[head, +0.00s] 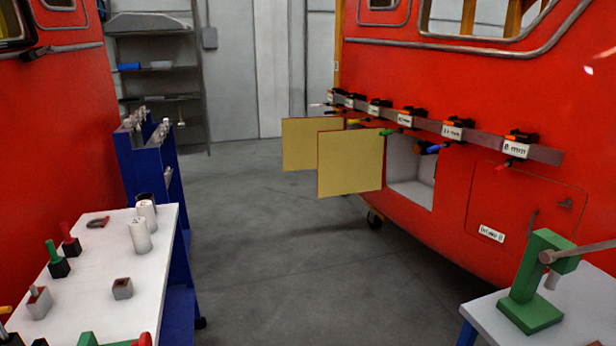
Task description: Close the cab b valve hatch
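A red train cab (460,90) fills the right side. Two square hatch doors stand swung out from it, with pale yellow inner faces: a near door (350,164) and a farther door (306,144) partly behind it. Beside the near door is an open recess (410,178) with a pale interior. Farther right, a red hatch panel (535,200) lies flush with the cab side and carries a small white label (491,233) that I cannot read surely. I cannot tell which hatch is the valve hatch. Neither of my grippers is in view.
A rail (485,142) with labelled tools runs above the hatches. A white table (110,255) and blue rack (145,170) stand left, beside another red cab (60,120). A green press (530,290) stands on a table at lower right. Clear floor (270,250) lies between.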

